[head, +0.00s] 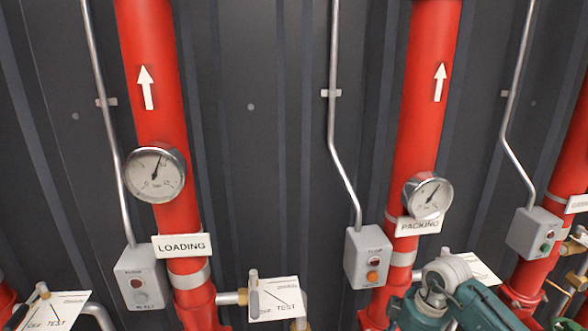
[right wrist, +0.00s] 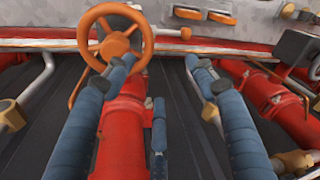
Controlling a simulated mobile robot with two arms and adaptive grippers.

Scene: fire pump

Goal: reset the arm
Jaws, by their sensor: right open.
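My right arm (head: 450,296), teal and grey, comes in at the bottom right of the head view, in front of the lower part of the PACKING pipe. Its fingers are not clear there. In the right wrist view my right gripper (right wrist: 160,75) shows two long blue fingers spread apart, with nothing held between them. The left finger overlaps the lower part of an orange handwheel (right wrist: 105,22) and the red pipe (right wrist: 121,125) behind. I cannot tell whether it touches either. My left gripper is not in view.
Red pipes labelled LOADING (head: 181,246) and PACKING (head: 419,225) carry round gauges (head: 155,174). Grey button boxes (head: 368,257) hang on conduits beside them. White TEST tags (head: 277,299) and small valves line the bottom.

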